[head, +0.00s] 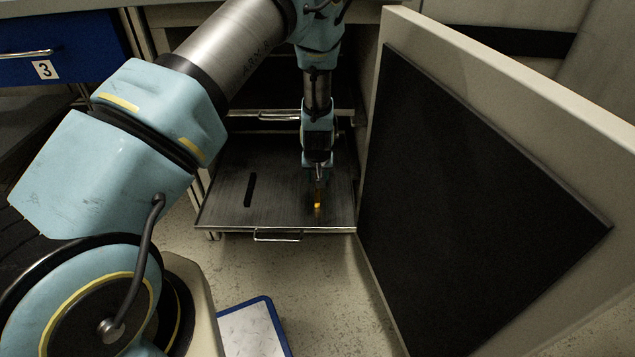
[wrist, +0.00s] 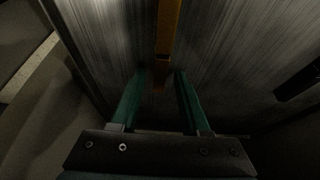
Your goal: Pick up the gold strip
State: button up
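The gold strip (head: 317,206) lies on the metal pull-out tray (head: 225,205), toward its front right. In the wrist view the gold strip (wrist: 167,35) runs down from the top edge, and its near end shows between my two green fingertips. My gripper (head: 318,187) points down at the tray. In the wrist view my gripper (wrist: 161,75) is open, with a gap on both sides of the strip. The strip's far end is out of the wrist view. I cannot tell how high the fingertips are above the tray.
A dark slot or strip (head: 249,190) is on the tray's left half. The tray has a front handle (head: 277,237). An open door with a black panel (head: 460,200) stands close on the right. A blue drawer (head: 55,50) is at the upper left. A blue-edged board (head: 252,330) is below.

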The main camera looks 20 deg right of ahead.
grip_shut()
dwell(0.5)
